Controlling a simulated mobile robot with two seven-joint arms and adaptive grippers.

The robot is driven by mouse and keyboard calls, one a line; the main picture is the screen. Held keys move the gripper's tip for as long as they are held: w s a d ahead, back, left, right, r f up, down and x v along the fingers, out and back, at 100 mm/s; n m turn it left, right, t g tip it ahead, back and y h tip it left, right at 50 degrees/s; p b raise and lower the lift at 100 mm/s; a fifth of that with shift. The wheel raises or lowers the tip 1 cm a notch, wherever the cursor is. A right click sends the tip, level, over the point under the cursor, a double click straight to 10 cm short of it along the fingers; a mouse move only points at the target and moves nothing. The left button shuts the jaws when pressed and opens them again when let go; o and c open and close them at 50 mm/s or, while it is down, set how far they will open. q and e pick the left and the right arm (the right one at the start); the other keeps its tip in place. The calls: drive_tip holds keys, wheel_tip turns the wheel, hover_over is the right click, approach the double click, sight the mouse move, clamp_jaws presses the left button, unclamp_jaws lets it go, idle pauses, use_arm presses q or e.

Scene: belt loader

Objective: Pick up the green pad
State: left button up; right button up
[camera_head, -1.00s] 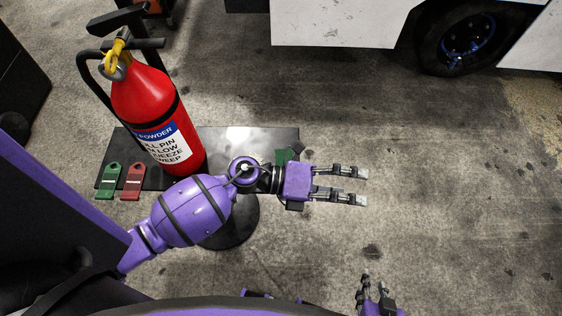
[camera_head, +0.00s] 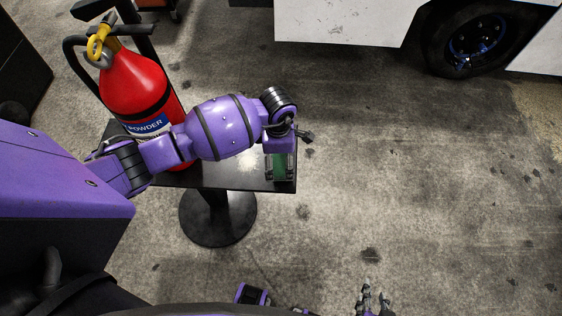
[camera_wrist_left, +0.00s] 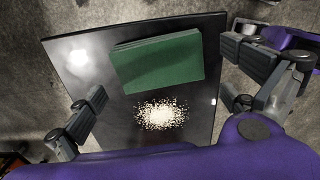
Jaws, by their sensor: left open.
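The green pad (camera_wrist_left: 157,62) lies on the dark table top (camera_wrist_left: 110,135) in the left wrist view, a flat rectangle slightly tilted in the picture. In the head view, only part of the pad (camera_head: 279,166) shows at the table's right end, below my left gripper (camera_head: 279,172). My left gripper is open, pointing down over the table. In the left wrist view its fingers (camera_wrist_left: 168,90) stand wide apart, one on each side of the pad, with nothing held. My right gripper (camera_head: 375,294) is at the bottom edge, partly cut off, with its fingers apart and empty.
A pile of pale granules (camera_wrist_left: 160,115) lies beside the pad on the table. A red fire extinguisher (camera_head: 140,85) stands at the table's left end, close to my left arm. A white vehicle (camera_head: 340,22) is at the back. Floor to the right is clear.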

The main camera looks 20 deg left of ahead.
use_arm(q)
wheel_tip(320, 180, down, 2)
drive_tip(key=shift+f, duration=0.2)
drive_tip(key=c, duration=1)
drive_tip(key=shift+r, duration=0.1)
drive_tip(key=shift+r, duration=0.55)
drive_tip(key=s+a+r, duration=0.2)
drive_tip(key=s+r, duration=0.1)
drive_tip(key=r, duration=0.1)
drive_tip(key=s+a+r, duration=0.3)
drive_tip(key=s+r, duration=0.1)
drive_tip(key=s+a+r, duration=0.3)
drive_tip(key=s, duration=0.1)
drive_tip(key=shift+s+r, duration=0.2)
drive_tip(key=shift+r, duration=0.2)
